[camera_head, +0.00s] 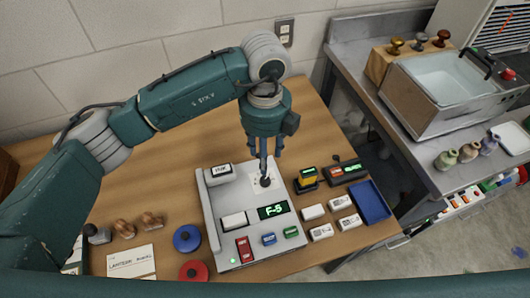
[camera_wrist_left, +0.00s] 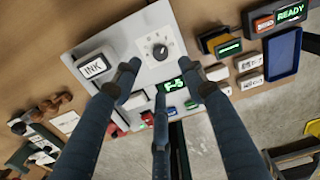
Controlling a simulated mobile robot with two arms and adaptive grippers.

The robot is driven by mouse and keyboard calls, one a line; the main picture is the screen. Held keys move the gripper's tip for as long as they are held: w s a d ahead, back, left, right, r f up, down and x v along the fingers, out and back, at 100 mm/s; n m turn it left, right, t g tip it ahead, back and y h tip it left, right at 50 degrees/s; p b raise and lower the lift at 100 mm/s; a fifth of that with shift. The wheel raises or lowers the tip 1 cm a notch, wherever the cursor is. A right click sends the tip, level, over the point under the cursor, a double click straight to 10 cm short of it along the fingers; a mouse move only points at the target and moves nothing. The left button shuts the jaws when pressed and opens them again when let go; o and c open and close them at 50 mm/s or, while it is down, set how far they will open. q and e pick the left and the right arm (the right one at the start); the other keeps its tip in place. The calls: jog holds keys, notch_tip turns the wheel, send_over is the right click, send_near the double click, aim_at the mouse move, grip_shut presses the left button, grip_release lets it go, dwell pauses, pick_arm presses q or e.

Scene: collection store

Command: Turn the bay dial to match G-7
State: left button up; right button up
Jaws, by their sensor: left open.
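The bay dial (camera_head: 266,182) is a small black knob on a white plate, set in a light grey console (camera_head: 214,205). It shows clearly in the left wrist view (camera_wrist_left: 160,52), with a light pointer mark on it. The console's display (camera_head: 273,211) reads F-5 in green. My left gripper (camera_head: 265,160) points down over the dial. In the left wrist view its three fingers (camera_wrist_left: 165,80) are spread and empty, with the dial visible beyond the tips. I cannot tell whether a fingertip touches the dial. My right gripper is not in view.
The console also carries an INK block (camera_head: 220,170) and coloured buttons. Several white blocks, a blue tray (camera_head: 370,201) and a READY display (camera_head: 350,171) stand to the right. A blue disc (camera_head: 187,238), a red disc (camera_head: 193,271) and wooden stamps lie left. A sink counter stands far right.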

aim_at(265, 179)
pick_arm(q)
jog(key=f, duration=0.2)
jog(key=f+p, duration=0.1)
jog(key=shift+s+f, duration=0.35)
jog(key=shift+f, duration=0.05)
jog(key=f, duration=0.2)
jog(key=f+p, duration=0.1)
jog(key=f, duration=0.2)
jog(key=shift+w+f, duration=0.2)
jog(key=shift+f, duration=0.7)
grip_shut()
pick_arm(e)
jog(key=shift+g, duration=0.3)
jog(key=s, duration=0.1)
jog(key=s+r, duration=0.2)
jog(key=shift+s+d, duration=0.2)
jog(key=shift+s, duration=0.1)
